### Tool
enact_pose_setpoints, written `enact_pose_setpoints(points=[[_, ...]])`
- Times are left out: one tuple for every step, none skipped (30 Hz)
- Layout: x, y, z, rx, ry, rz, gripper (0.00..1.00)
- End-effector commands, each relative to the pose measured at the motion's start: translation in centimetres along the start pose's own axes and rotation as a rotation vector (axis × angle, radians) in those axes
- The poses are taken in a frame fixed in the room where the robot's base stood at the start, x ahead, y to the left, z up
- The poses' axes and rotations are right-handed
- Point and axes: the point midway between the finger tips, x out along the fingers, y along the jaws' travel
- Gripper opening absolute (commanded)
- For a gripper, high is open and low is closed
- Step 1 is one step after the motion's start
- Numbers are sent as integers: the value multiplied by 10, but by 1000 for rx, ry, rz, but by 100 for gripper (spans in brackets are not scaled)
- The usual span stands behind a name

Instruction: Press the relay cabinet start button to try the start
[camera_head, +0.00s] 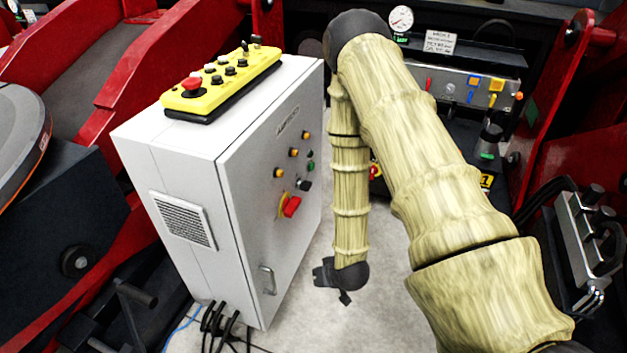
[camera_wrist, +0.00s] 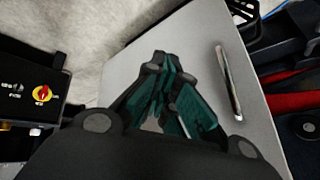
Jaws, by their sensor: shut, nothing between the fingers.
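The relay cabinet (camera_head: 237,180) is a light grey box standing left of my arm. Its door carries several small buttons and lamps, a green button (camera_head: 311,167) among them, a black knob (camera_head: 305,186) and a red rotary handle on yellow (camera_head: 291,206). Labels are too small to read. My gripper (camera_head: 324,275) hangs low, right of the door and below the buttons, apart from them. In the wrist view its green-padded fingers (camera_wrist: 162,75) are together and empty in front of the grey door (camera_wrist: 190,45). The door buttons are not visible in the wrist view.
A yellow pendant (camera_head: 222,82) with a red mushroom button lies on the cabinet top. The door pull (camera_head: 267,280) also shows in the wrist view (camera_wrist: 230,83). Black cables (camera_head: 215,322) leave the cabinet bottom. Red machine frames stand both sides; a gauge panel (camera_head: 465,88) is behind.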

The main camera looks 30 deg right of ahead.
Motion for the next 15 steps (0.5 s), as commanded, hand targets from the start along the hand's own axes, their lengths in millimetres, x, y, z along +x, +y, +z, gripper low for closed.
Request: enact_pose_setpoints(points=[[22,8,-18,25,64,-16,0],[28,11,-30,37,99,-26,0],[35,16,-48,55,145,-40,0],[40,19,-60,67,180,-50,0],[44,23,-73,79,215,-60,0],[49,28,-89,95,261,-75,0],[53,33,-101,108,295,-85,0],[56,37,-114,118,330,-97,0],[59,43,-129,135,375,-111,0],[61,47,-141,145,409,-124,0],[63,52,-153,156,443,-135,0],[64,58,-168,171,487,-151,0],[65,64,-179,182,522,-162,0],[66,69,-189,192,554,-174,0],[65,77,-203,206,599,-191,0]])
